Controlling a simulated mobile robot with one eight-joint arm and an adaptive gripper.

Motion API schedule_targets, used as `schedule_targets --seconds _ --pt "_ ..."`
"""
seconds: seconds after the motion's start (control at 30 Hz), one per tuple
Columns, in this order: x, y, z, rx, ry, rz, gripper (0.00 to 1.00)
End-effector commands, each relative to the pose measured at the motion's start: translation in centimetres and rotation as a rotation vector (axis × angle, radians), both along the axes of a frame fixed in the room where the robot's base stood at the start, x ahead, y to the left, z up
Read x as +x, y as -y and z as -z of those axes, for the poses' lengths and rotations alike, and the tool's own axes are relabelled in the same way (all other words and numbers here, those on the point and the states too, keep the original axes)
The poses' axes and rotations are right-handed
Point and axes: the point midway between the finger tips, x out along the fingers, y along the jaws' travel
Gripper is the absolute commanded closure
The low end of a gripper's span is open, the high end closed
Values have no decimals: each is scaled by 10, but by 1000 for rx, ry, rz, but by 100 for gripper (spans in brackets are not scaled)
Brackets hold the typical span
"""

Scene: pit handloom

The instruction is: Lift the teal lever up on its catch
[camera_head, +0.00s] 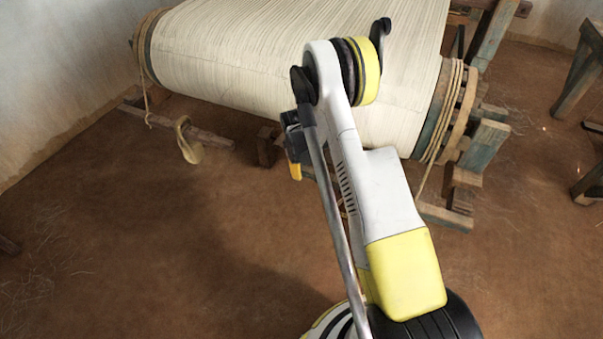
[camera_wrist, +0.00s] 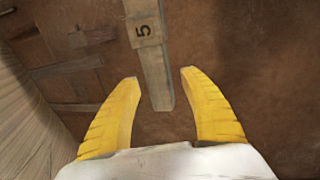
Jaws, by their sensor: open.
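My gripper (camera_wrist: 160,76) is open and empty, with its two yellow fingers spread in the wrist view. In the head view my gripper (camera_head: 294,168) is small beside my arm, in front of the loom; no lever is clear there.
The wide beam wound with cream warp (camera_head: 240,60) spans the back. A worn teal wooden post (camera_head: 484,150) stands at its right end. A rope loop (camera_head: 187,140) hangs at the left over a low timber (camera_head: 210,137). The earth floor (camera_head: 110,230) at front left is clear.

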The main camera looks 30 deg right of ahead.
Motion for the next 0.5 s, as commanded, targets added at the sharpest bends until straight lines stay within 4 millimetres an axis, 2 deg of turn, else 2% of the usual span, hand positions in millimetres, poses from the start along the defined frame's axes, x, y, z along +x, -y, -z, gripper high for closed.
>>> schedule_targets --seconds 0.03,0.17,0.47,0.5 --pt "1 1 9 0 0 1 48" --pt "2 3 18 0 0 1 48" --pt "3 3 20 0 0 0 48" --pt "3 3 20 0 0 0 52"
